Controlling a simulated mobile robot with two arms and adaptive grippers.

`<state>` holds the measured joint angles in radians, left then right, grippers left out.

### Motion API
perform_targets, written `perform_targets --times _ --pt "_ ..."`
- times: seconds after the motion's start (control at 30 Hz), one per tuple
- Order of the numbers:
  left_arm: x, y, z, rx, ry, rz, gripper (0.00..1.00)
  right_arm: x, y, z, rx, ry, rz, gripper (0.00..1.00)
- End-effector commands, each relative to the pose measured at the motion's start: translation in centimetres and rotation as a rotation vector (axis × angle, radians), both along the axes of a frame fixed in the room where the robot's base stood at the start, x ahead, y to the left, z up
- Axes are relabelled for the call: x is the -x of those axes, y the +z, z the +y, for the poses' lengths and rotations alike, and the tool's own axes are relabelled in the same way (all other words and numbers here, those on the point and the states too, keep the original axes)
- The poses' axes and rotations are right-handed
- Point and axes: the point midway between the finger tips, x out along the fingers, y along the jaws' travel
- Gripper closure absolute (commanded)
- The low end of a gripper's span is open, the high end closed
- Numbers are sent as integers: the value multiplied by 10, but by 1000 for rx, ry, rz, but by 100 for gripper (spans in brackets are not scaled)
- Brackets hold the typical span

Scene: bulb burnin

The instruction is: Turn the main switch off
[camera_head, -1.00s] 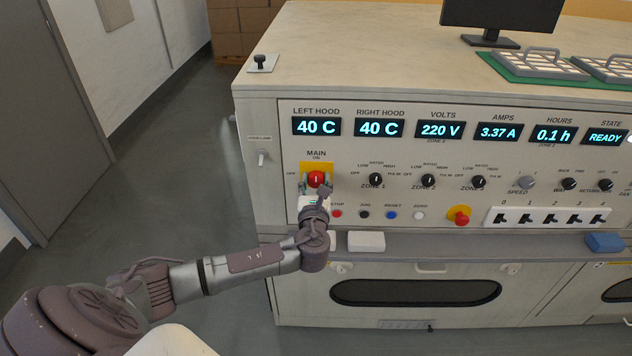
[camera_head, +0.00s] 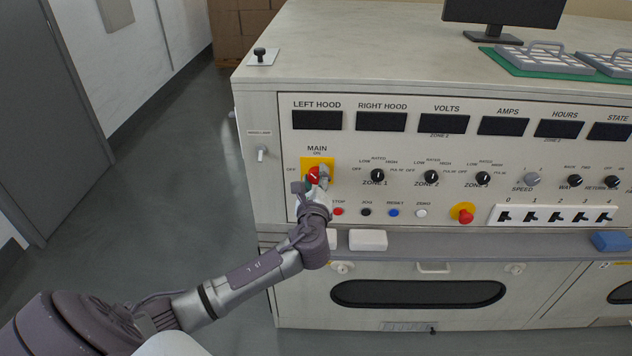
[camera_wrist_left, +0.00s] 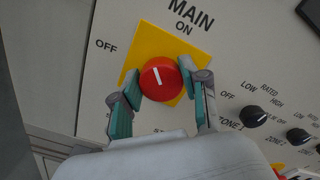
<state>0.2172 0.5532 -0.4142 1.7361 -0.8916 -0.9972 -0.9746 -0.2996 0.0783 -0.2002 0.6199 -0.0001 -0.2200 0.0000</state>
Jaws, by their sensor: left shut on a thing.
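The main switch is a round red knob (camera_head: 313,175) on a yellow plate (camera_head: 318,162), under the label MAIN with ON above and OFF to the left. In the left wrist view the red knob (camera_wrist_left: 161,78) shows a white mark tilted up and left, between the OFF and ON labels. My left gripper (camera_head: 315,182) is at the knob, its hand turned over. In the wrist view its teal-padded fingers (camera_wrist_left: 164,86) lie on both sides of the knob, shut on it. My right gripper is not in view.
The display windows (camera_head: 381,122) above are dark. Black zone knobs (camera_head: 377,175), small buttons (camera_head: 366,212) and a red emergency button on yellow (camera_head: 465,215) lie to the right. A ledge (camera_head: 460,243) with a white block (camera_head: 368,240) runs below. Floor at left is clear.

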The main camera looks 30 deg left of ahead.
Motion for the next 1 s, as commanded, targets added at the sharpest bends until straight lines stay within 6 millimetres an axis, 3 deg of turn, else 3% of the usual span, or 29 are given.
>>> perform_targets --times 0.6,1.0 --pt "1 -5 1 486 2 -297 90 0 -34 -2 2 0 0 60" --pt "1 -5 2 673 3 -412 90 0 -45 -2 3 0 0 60"
